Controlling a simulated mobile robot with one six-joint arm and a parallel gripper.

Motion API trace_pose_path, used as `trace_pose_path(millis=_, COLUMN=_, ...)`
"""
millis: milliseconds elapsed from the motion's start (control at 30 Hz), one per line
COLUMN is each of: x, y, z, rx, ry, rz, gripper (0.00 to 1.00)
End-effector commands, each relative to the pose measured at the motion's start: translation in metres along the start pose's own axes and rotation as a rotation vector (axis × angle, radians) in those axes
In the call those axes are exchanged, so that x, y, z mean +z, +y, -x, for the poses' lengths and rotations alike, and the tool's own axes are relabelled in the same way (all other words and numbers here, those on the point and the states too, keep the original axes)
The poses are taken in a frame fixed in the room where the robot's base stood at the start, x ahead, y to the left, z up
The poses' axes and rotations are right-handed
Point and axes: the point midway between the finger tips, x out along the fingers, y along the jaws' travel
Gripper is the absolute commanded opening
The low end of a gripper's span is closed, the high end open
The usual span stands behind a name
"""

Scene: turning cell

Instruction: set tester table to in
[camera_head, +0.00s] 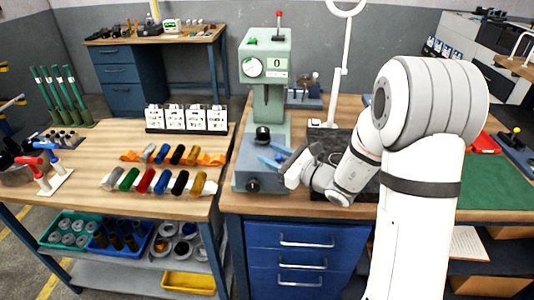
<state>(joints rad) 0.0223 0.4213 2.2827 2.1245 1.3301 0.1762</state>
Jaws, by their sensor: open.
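The tester (265,90) is a pale green machine with a dial, a small display reading 0 and a red-tipped lever on top. It stands at the front left edge of the blue-drawer bench. Its grey base has a dark round knob (252,185) on the front. The tester table cannot be told apart clearly from the base, and my gripper partly covers that area. Contact cannot be told.
A white lamp arm (342,70) rises behind my gripper. A green mat (490,185) lies on the right.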

Motion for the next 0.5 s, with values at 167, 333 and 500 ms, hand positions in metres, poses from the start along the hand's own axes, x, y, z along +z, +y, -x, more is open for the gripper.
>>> trace_pose_path(millis=167, x=-0.0003, y=-0.0002, z=0.0, rx=0.0, ry=0.0, rz=0.0, gripper=0.41)
trace_pose_path(millis=333, x=-0.0003, y=-0.0005, z=0.0003, rx=-0.001, ry=0.0, rz=0.0, gripper=0.29)
trace_pose_path(millis=500, x=-0.0003, y=-0.0007, z=0.0005, rx=-0.001, ry=0.001, rz=0.0, gripper=0.15)
